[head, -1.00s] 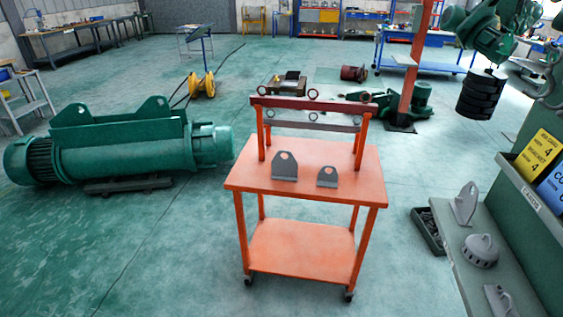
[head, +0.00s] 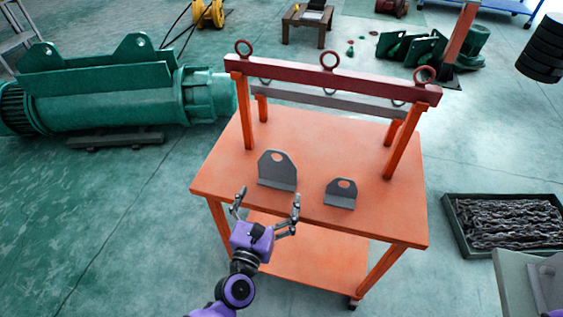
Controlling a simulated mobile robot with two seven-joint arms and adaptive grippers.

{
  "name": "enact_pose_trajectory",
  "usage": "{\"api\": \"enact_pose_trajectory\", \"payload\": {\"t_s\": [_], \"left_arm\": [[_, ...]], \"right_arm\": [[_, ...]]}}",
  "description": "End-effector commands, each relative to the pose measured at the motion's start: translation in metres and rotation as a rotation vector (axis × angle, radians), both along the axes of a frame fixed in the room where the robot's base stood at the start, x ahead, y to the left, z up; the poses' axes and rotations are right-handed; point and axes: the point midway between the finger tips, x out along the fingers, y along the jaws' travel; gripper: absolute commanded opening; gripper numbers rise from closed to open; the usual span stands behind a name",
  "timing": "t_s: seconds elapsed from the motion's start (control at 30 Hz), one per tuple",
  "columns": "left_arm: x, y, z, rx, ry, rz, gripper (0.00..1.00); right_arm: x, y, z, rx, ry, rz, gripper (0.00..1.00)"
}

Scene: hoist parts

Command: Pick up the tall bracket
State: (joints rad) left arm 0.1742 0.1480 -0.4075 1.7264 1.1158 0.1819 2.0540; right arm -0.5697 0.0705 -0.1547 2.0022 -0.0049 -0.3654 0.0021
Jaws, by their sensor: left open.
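Two grey brackets with a hole near the top stand on the orange cart (head: 330,140). The tall bracket (head: 277,172) is on the left, near the cart's front edge. The shorter bracket (head: 341,194) stands to its right. My left gripper (head: 267,199) is open and empty, with its two fingers spread just in front of the tall bracket, on the near side. Its fingers look apart from the bracket, though the exact gap cannot be told. My right gripper is not in view.
An orange frame with a dark red beam (head: 330,80) and eye rings spans the cart's back. A green hoist drum (head: 110,95) lies on the floor at left. A chain-filled tray (head: 510,222) sits at right, near a grey shelf (head: 520,287).

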Motion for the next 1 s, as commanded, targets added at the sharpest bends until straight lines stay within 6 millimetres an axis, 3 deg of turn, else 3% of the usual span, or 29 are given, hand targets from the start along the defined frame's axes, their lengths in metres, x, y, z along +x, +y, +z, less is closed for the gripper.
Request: {"api": "enact_pose_trajectory", "payload": {"t_s": [0.17,0.57,0.7,1.0], "left_arm": [[0.008,-0.003,0.002,-0.018,0.003,0.001,1.0],[0.06,-0.013,0.013,-0.014,-0.004,0.001,1.0],[0.074,-0.019,0.008,-0.015,0.002,0.0,1.0],[0.076,-0.02,0.006,-0.016,0.004,0.001,0.99]], "right_arm": [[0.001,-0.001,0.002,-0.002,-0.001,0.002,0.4],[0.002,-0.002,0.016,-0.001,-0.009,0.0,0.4],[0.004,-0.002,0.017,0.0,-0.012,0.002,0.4],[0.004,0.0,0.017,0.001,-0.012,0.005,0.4]]}}
